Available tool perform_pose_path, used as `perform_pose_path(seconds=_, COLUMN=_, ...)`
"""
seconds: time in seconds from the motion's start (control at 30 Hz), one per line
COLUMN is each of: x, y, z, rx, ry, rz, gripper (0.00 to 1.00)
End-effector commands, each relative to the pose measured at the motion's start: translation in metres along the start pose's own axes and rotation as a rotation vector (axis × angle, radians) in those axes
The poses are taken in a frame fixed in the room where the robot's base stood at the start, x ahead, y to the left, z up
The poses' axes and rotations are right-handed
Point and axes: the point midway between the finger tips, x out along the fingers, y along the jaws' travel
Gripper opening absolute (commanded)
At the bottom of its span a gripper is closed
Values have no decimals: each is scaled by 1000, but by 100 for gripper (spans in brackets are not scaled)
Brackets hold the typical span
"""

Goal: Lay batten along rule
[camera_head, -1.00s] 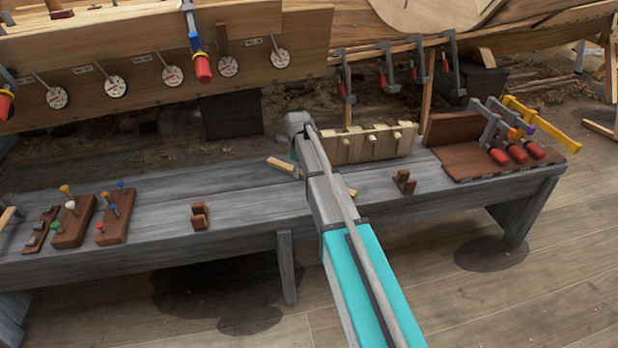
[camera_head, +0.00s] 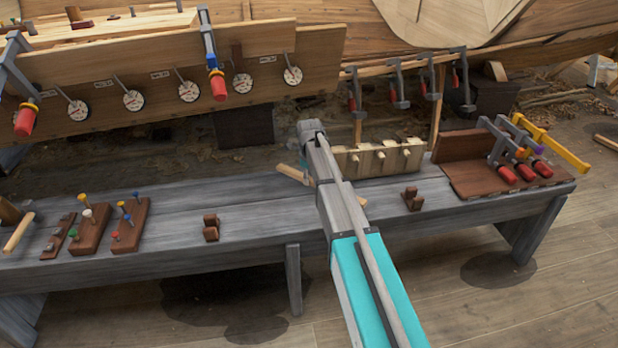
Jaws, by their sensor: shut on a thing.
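A pale wooden strip, which I take for the batten (camera_head: 290,172), shows its left end just left of my arm, over the back half of the grey bench. A short piece of pale wood also shows right of the arm, in line with it. The middle is hidden behind my arm. My gripper (camera_head: 308,180) is almost wholly hidden behind the arm's end, where the strip passes, shut on it. I cannot tell whether the strip touches the bench top. I cannot pick out the rule with certainty.
Two small brown notched blocks, left (camera_head: 211,228) and right (camera_head: 412,199), stand on the grey bench (camera_head: 260,210). A pale pegged board (camera_head: 382,157) stands at its back edge. Clamps (camera_head: 515,170) lie on a brown rack at right, peg blocks (camera_head: 90,230) at left. The hull planking (camera_head: 150,70) overhangs behind.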

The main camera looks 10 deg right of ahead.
Motion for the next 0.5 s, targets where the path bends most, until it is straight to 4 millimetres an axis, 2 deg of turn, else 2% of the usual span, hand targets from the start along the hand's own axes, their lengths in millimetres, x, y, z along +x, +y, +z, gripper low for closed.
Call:
perform_pose_path(seconds=0.03, x=-12, y=5, z=-7, rx=0, ry=0, rz=0, gripper=0)
perform_pose_path(seconds=0.47, x=-61, y=29, z=-41, rx=0, ry=0, rz=0, gripper=0)
perform_pose_path(seconds=0.5, x=-65, y=35, z=-49, rx=0, ry=1, rz=0, gripper=0)
